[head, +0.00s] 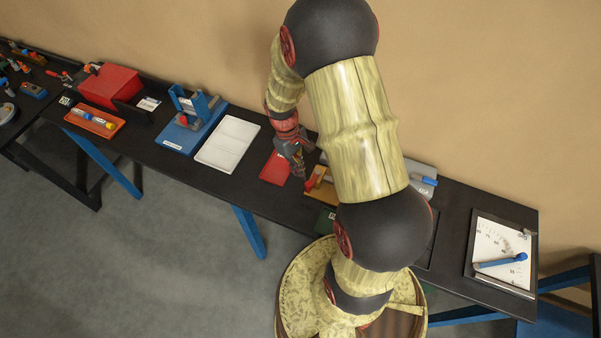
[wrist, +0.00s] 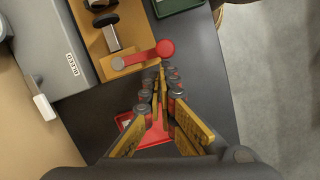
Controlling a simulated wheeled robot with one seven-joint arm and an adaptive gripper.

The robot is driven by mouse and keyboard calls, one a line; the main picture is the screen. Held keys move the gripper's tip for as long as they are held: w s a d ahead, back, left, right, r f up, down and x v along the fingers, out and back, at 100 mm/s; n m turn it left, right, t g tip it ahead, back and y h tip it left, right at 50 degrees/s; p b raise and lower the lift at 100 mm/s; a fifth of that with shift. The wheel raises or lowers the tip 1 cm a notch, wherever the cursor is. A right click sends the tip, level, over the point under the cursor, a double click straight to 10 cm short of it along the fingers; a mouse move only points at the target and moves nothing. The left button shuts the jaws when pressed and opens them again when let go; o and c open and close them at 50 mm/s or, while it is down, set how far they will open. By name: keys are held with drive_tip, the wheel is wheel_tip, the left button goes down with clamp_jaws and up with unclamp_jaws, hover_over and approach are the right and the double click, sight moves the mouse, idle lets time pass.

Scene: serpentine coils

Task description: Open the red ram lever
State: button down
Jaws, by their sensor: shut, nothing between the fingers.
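The red ram lever (wrist: 142,56) shows in the wrist view as a red bar with a round red knob at its right end. It sits on a yellow-orange plate (wrist: 87,22). My gripper (wrist: 161,70) is shut and empty, its fingertips just below the knob; whether they touch it I cannot tell. In the head view my gripper (head: 302,172) hangs over the table beside the yellow-orange block (head: 322,190). My arm hides much of that block in the head view.
A grey machine labelled BLEED (wrist: 40,50) lies left of the plate. A red tray (head: 275,168) is beside my gripper, with a white tray (head: 228,143) further left. A gauge board (head: 487,240) with a blue lever stands at the right. The floor in front is clear.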

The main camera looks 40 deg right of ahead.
drive_tip(key=v, duration=1)
drive_tip(key=shift+r, duration=0.25)
drive_tip(key=shift+a, duration=0.1)
